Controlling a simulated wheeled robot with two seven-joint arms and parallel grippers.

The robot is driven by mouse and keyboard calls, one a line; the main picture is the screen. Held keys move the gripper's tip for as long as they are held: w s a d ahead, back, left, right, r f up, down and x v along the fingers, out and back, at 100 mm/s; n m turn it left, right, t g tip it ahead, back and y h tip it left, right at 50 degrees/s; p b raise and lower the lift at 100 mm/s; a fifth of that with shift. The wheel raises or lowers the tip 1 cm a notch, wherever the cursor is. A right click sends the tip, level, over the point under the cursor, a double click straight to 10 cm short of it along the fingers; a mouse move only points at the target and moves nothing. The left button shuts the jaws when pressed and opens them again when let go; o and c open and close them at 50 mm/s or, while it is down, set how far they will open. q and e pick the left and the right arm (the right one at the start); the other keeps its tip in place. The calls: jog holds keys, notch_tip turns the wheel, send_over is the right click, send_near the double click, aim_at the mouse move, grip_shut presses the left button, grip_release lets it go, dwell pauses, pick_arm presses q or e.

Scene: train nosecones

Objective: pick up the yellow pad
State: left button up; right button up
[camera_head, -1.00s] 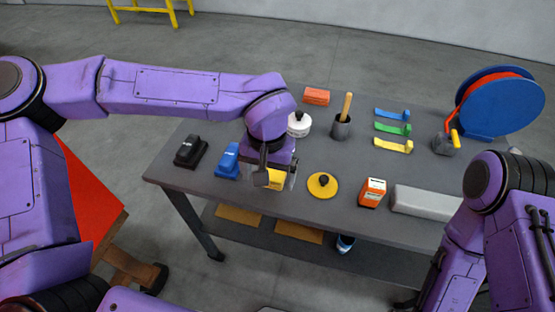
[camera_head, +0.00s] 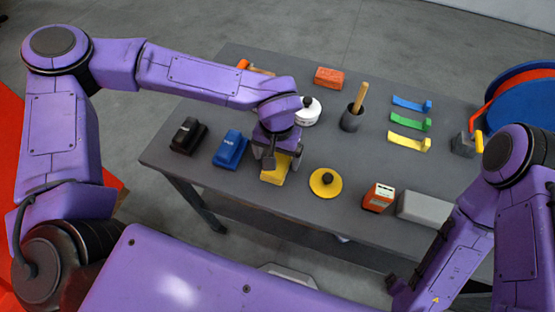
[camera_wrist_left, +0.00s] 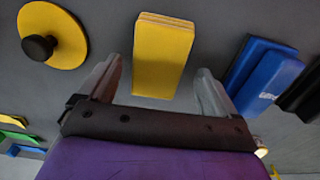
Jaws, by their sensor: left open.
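The yellow pad (camera_head: 275,174) is a rectangular block near the front edge of the table, partly hidden by my left gripper in the head view. My left gripper (camera_head: 281,160) is open and points down just over it. In the left wrist view the pad (camera_wrist_left: 162,55) shows between the lines of the two fingers, with a gap on each side. I cannot tell whether the fingertips reach below its top. My right gripper (camera_head: 395,285) is low, in front of the table, and its jaws do not show clearly.
A blue block (camera_head: 231,149) and a black block (camera_head: 188,136) lie left of the pad. A yellow disc with a black knob (camera_head: 325,182) lies to its right, before an orange box (camera_head: 378,197). A white lidded pot (camera_head: 308,112) stands behind.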

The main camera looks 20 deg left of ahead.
pick_arm(q)
notch_tip(320, 180, down, 2)
jog(key=shift+f, duration=0.1)
jog(key=c, duration=1.1)
jog(key=shift+o, duration=0.2)
